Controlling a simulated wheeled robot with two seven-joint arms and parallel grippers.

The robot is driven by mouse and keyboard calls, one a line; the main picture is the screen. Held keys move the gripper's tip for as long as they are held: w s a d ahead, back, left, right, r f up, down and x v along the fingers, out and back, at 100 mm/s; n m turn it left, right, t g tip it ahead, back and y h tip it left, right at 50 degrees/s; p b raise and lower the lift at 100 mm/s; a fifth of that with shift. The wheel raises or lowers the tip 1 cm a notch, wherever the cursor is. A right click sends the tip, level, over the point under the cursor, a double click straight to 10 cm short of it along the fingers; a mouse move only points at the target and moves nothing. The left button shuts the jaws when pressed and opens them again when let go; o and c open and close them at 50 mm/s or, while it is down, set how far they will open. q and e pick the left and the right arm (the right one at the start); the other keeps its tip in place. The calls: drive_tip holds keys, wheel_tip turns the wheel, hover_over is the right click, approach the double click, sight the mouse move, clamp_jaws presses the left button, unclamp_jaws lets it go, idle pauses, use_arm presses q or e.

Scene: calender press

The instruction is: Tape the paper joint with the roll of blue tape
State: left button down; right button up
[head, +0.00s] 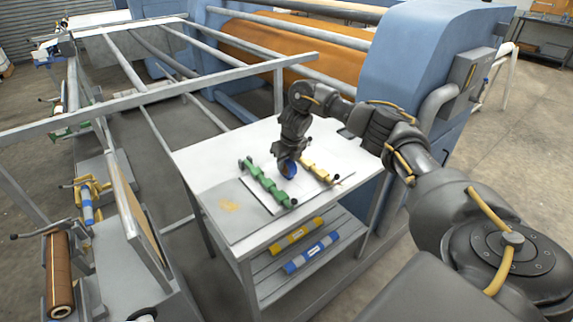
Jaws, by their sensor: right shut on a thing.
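The roll of blue tape (288,168) is in the jaws of my right gripper (288,158), which points down over the table. The roll is upright and low over the white paper (298,192); I cannot tell whether it touches the paper. A green clamp bar (267,184) lies on the left of the paper and a yellow clamp bar (319,171) on the right, with the roll between them. The joint line itself is too small to make out. My left gripper is not in view.
The paper lies on a grey table (215,166) with a lower shelf holding a yellow roll (297,236) and a blue roll (311,252). Metal rails (150,96) stand at the left. The blue press (418,55) stands behind. A brown roll (59,275) is at lower left.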

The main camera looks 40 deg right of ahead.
drive_tip(key=shift+w, duration=0.2)
idle(0.3)
drive_tip(key=shift+w, duration=0.45)
drive_tip(key=shift+w, duration=0.1)
drive_tip(key=shift+w+b, duration=0.4)
drive_tip(key=shift+w, duration=0.05)
drive_tip(key=shift+w, duration=0.15)
drive_tip(key=shift+w, duration=0.4)
drive_tip(key=shift+b, duration=0.3)
drive_tip(key=shift+w, duration=0.55)
